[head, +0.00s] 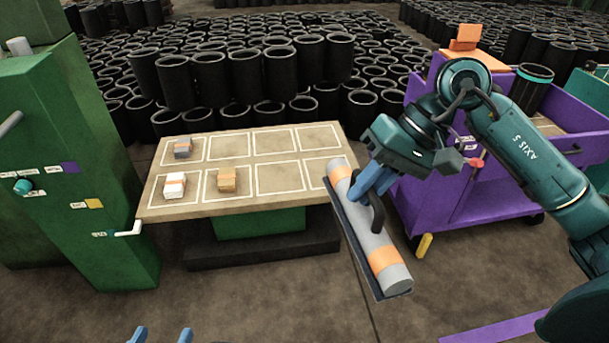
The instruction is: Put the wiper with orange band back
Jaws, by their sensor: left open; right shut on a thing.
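The wiper (372,243), a long grey roll with orange bands, a dark backing plate and a black handle, is held in the air at the table's right end, slanting down to the right. My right gripper (366,186) is shut on it with blue fingers near its upper part; the exact contact is partly hidden. My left gripper (161,336) shows only its two blue fingertips at the bottom edge, apart and empty.
A green cabinet (80,150) stands left, a purple cart (440,185) right, black sleeves (280,72) behind.

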